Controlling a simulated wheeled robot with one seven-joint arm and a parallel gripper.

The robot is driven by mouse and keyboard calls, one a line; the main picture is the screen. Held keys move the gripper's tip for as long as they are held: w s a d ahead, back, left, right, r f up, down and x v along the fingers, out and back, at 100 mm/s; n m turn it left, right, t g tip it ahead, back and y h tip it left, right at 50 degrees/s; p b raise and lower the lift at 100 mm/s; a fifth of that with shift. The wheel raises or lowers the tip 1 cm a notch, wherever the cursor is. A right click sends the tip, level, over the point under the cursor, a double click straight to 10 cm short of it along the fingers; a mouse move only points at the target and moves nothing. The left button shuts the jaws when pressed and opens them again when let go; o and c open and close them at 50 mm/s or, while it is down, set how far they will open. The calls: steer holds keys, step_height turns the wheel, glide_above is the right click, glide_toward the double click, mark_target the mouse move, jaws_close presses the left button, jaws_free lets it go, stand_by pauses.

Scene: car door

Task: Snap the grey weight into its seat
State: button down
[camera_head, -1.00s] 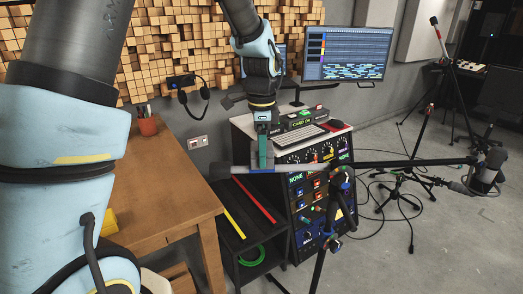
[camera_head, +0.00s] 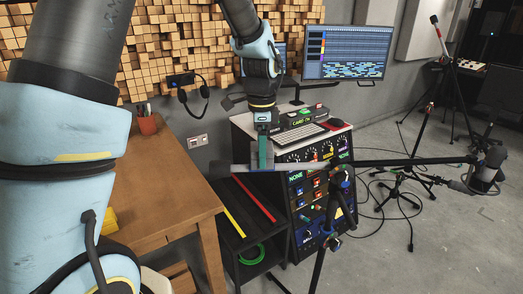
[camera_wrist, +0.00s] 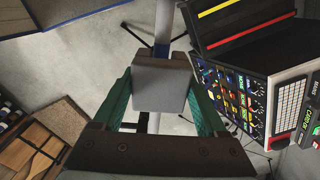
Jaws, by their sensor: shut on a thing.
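The grey weight (camera_wrist: 160,84) is a pale grey block between the two green fingers of my gripper (camera_wrist: 160,77) in the wrist view. My gripper is shut on it, one finger on each side. A straight grey bar (camera_wrist: 163,20), with a blue band near the block, runs in line behind the weight. In the head view my gripper (camera_head: 264,154) points down at the left part of a long, nearly level boom arm (camera_head: 300,166). The weight is hard to make out there behind the finger. The block covers any seat in the wrist view.
The boom's stand (camera_head: 338,195) rises in front of a rack (camera_head: 305,200) of knobs and coloured buttons. A wooden table (camera_head: 160,195) is at left, with a low black shelf (camera_head: 243,215) beside it. Cables and other stands cover the floor at right.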

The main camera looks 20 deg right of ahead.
steer(key=shift+f+b, duration=0.85)
steer(key=shift+f, duration=0.75)
jaws_free()
step_height(320, 180, up, 11)
steer(key=shift+f+b, duration=0.1)
steer(key=shift+b, duration=0.95)
steer(key=shift+a, duration=0.1)
steer(key=s+a+f+n, duration=0.1)
steer(key=a+f+n, duration=0.2)
steer(key=a+n, duration=0.4)
steer(key=s+a+f+n+t, duration=0.1)
steer(key=a+f+n, duration=0.2)
steer(key=a+n, duration=0.4)
steer(key=s+a+f+n, duration=0.2)
steer(key=a+n, duration=0.4)
steer(key=a, duration=1)
steer(key=shift+f+n+t, duration=0.3)
steer(key=shift+f+n, duration=0.1)
steer(key=shift+f, duration=0.3)
